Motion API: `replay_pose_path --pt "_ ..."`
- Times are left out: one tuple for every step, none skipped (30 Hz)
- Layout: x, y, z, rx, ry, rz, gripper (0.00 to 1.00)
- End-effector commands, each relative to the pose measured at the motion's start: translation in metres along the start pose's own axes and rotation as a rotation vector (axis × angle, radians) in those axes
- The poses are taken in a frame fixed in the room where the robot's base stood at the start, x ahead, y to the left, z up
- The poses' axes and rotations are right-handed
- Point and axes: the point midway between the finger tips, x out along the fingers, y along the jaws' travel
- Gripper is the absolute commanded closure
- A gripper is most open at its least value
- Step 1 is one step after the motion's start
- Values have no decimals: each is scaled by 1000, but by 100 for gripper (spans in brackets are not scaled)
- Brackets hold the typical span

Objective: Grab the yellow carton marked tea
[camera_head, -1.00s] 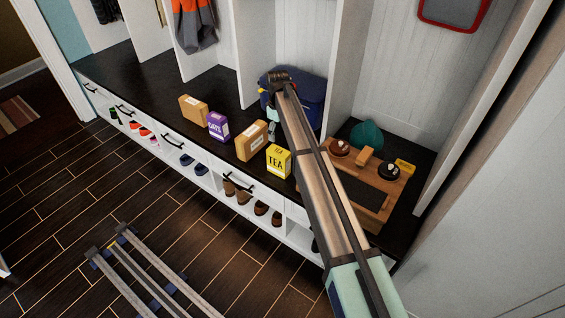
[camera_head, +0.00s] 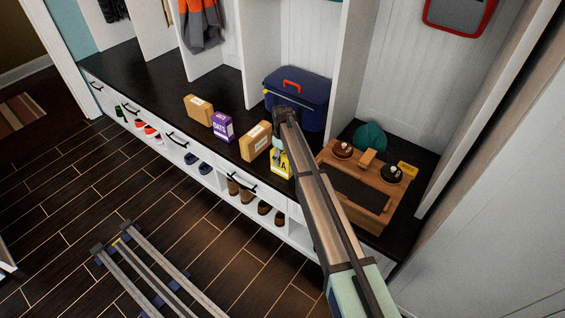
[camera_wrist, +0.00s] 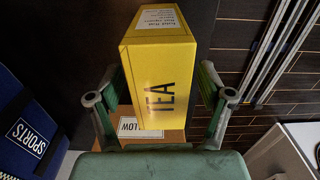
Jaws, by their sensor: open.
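The yellow carton marked TEA (camera_wrist: 160,85) fills the middle of the wrist view, its lettering turned sideways. In the head view the yellow carton (camera_head: 281,166) stands near the front edge of the black bench top, partly hidden by my arm. My gripper (camera_wrist: 160,110) is open, with one green finger on each side of the carton. Whether either finger touches it I cannot tell. In the head view my gripper (camera_head: 278,152) is over the carton and mostly hidden.
A brown box (camera_head: 256,141) stands just left of the tea, with a purple oats box (camera_head: 222,127) and another brown box (camera_head: 198,109) beyond. A wooden tray (camera_head: 325,155) lies to the right. A blue SPORTS cooler (camera_head: 300,96) stands behind. Shoes sit in cubbies below.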

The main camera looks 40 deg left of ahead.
Motion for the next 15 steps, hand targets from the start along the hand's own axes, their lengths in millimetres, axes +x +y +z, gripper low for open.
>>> replay_pose_path --pt "7 0 0 0 -2 -2 21" --pt "11 0 0 0 -2 -1 21" --pt "17 0 0 0 -1 -1 21" --pt "20 0 0 0 -1 -1 21" --pt "24 0 0 0 -1 -1 21" --pt "27 0 0 0 -1 -1 21" --pt "28 0 0 0 -1 -1 21" --pt "29 0 0 0 -1 0 21" --pt "29 0 0 0 0 0 21" --pt "30 0 0 0 0 0 21" --pt "29 0 0 0 0 0 21" --pt "29 0 0 0 0 0 21" --pt "29 0 0 0 0 0 21" --pt "29 0 0 0 0 0 24" --pt "29 0 0 0 0 0 39"
